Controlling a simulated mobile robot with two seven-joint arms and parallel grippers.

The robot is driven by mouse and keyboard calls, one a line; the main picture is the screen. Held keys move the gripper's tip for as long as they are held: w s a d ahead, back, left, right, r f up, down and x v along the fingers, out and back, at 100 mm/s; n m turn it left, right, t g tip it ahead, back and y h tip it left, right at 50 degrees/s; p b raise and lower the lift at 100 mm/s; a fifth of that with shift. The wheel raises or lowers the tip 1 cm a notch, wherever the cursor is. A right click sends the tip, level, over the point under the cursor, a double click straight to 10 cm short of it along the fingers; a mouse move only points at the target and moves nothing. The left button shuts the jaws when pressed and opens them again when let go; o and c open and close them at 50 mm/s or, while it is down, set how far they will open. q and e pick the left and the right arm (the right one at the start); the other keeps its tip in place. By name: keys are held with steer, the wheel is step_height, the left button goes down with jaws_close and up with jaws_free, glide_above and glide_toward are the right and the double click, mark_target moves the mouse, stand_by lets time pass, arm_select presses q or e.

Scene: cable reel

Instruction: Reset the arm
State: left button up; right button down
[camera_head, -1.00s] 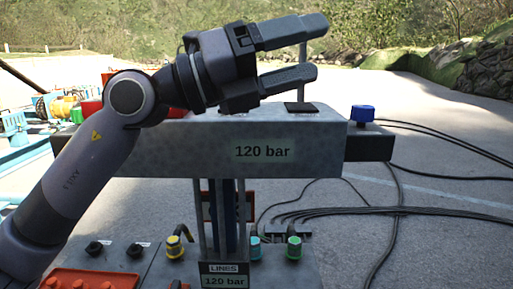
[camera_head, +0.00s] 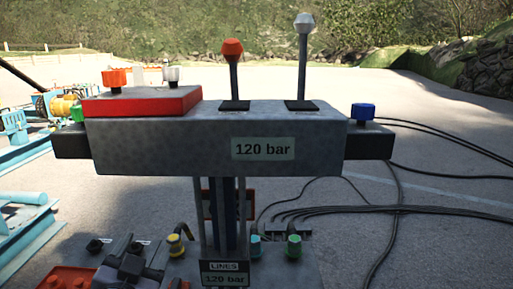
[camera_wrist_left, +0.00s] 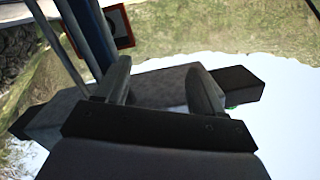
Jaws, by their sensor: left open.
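My left gripper (camera_head: 136,258) shows only in part at the bottom left of the head view, low in front of the console. In the left wrist view its two fingers (camera_wrist_left: 160,85) stand apart with nothing between them, and the view is tilted. The control console (camera_head: 200,150) is a grey bar with a "120 bar" label. An orange-topped lever (camera_head: 233,70) and a white-topped lever (camera_head: 303,60) stand upright on it, clear of my arm. My right gripper is not in view.
A red box (camera_head: 140,102) with an orange knob (camera_head: 115,77) sits on the bar's left. A blue knob (camera_head: 363,113) is at its right end. Yellow and green connectors are on the lower panel. Black cables (camera_head: 400,211) run over the open ground at right.

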arm_select(q)
steer(key=s+a+f+n+g, duration=0.25)
steer(key=s+f+g, duration=0.45)
steer(key=s+f, duration=0.55)
steer(key=s+f+g+h, duration=0.1)
steer(key=s+f+g, duration=0.7)
steer(key=s, duration=0.6)
steer(key=w+d+f+m+t+h+p, duration=0.1)
steer(key=w+d+f+t+h+p, duration=0.1)
steer(key=w+f+t+p, duration=0.2)
steer(key=shift+w+d+t+p, duration=0.35)
steer(key=shift+w+t+p, duration=0.9)
steer(key=shift+t, duration=0.95)
steer(key=shift+w+f, duration=0.1)
steer(key=shift+w, duration=0.05)
